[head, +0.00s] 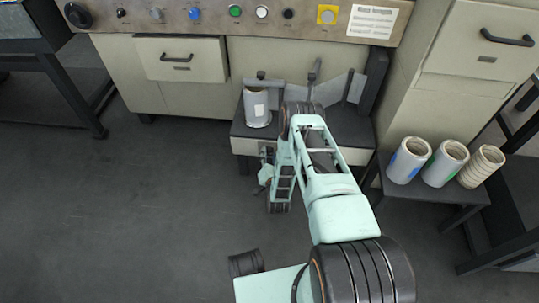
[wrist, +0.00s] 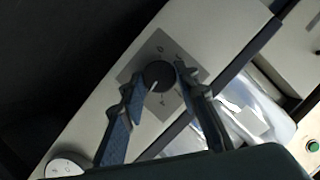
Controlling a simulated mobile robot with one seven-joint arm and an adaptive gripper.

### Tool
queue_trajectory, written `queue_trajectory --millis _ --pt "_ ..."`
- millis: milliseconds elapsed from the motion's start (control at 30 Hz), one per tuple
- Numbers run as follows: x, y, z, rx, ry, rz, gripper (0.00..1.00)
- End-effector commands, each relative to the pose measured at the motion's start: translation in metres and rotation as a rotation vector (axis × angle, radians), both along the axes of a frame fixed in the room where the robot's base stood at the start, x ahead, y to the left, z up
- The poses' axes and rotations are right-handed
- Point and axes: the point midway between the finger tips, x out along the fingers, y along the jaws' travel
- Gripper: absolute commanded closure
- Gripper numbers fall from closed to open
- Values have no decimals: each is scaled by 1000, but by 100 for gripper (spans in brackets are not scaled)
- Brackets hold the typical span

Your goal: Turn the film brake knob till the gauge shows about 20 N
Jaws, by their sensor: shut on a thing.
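The film brake knob (wrist: 158,75) is a round black knob with a pale pointer line, on a grey scale plate (wrist: 134,94) with marks around it. My gripper (wrist: 160,77) has one finger on each side of the knob and is shut on it. The pointer line points to the lower left in the wrist view. A white round dial (wrist: 66,166), which looks like the gauge, is partly cut off at the lower left. Its reading is too small to tell. In the head view my gripper (head: 267,172) is by the front of the unwind stand, and the knob is hidden there.
A film roll (head: 257,107) stands on the dark stand. Clear film (wrist: 245,112) lies right of the knob. The control panel (head: 215,15) is at the back. Several spare rolls (head: 444,163) stand on a low table at right. The floor at left is free.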

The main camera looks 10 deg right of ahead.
Motion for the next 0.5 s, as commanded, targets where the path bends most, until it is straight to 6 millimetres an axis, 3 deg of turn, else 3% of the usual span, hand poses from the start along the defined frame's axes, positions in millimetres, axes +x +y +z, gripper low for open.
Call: queue_trajectory --millis 500 --pt "3 7 2 -461 145 3 95"
